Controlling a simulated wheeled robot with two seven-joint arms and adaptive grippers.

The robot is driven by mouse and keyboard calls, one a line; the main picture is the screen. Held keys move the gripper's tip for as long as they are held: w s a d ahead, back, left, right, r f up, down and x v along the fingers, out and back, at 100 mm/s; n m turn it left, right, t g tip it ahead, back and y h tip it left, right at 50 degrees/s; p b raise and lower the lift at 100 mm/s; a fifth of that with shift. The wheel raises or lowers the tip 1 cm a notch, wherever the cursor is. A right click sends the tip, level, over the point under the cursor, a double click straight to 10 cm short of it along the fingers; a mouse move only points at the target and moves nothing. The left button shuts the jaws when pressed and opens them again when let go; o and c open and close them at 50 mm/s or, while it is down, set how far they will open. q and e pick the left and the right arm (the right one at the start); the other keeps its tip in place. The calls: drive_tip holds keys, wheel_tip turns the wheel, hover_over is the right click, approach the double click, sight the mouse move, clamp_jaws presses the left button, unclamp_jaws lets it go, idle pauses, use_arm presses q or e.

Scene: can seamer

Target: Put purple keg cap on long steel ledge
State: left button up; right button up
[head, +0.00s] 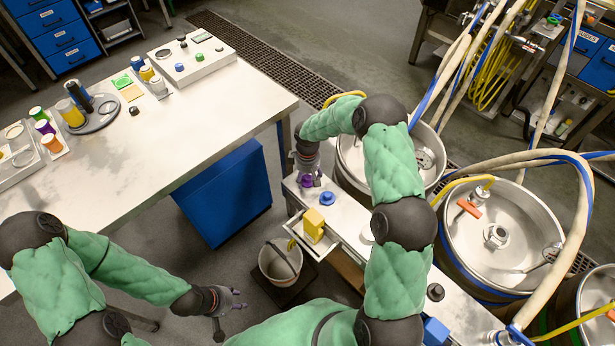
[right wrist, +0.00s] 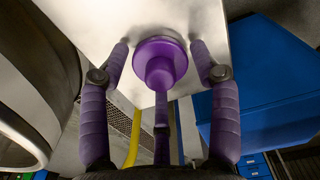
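The purple keg cap (head: 307,181) is at the far end of the long steel ledge (head: 345,213) and appears to rest upright on it. In the right wrist view the cap (right wrist: 160,62) lies between the purple fingers of my right gripper (right wrist: 160,68), with a small gap on each side. My right gripper (head: 309,174) is open around the cap in the head view, partly hiding it. The ledge surface (right wrist: 110,18) shows behind the cap. My left gripper (head: 236,300) is open and empty, low over the floor near the grey bucket.
Steel kegs (head: 490,240) with hoses stand to the right. A worktable (head: 200,130) lies further left.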

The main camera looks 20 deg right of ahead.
sight(307, 177)
idle(0.3)
wheel_tip(307, 177, up, 12)
drive_tip(key=p, duration=0.4)
drive_tip(key=shift+r+p, duration=0.2)
drive_tip(key=shift+p, duration=0.1)
drive_tip(key=shift+s, duration=0.1)
